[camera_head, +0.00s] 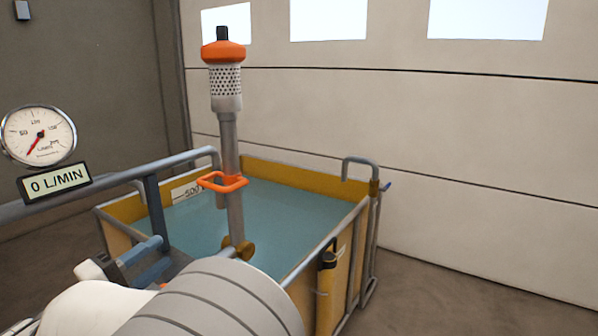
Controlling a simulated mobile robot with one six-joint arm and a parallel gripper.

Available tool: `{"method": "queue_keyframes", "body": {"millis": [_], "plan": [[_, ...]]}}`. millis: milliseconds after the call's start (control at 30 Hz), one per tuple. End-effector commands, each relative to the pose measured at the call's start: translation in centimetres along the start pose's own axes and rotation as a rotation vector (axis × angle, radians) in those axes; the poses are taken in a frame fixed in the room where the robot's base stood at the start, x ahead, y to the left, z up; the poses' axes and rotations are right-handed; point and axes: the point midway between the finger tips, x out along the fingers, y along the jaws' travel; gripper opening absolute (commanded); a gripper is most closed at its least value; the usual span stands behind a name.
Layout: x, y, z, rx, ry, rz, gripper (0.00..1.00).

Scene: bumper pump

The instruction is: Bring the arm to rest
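My gripper (163,254) is at the lower left, in front of the tank's near left side. Its two blue-grey fingers stand apart with nothing seen between them. My white arm (85,308) runs up to it from the bottom edge, and part of the wrist is hidden. A grey upright pipe (229,150) with a perforated head and orange cap (223,52) stands to the right of and beyond the gripper. An orange loop handle (222,182) sits on this pipe, apart from the gripper.
A yellow-walled tank (295,173) holds blue-green water. A grey rail (110,183) crosses at left, near a round gauge (38,135) and a display (54,183) reading 0 L/MIN. Floor at right is clear.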

Motion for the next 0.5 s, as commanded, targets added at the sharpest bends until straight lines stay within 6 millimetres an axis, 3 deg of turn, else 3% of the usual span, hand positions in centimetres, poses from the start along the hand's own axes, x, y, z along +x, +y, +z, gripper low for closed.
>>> {"method": "queue_keyframes", "body": {"millis": [33, 267, 500], "plan": [[1.4, 0.6, 0.7, -0.009, -0.022, -0.025, 0.35], [6.2, 0.5, 3.8, -0.073, -0.104, -0.160, 0.35], [12.6, 0.3, 10.1, -0.131, -0.236, -0.386, 0.35]]}}
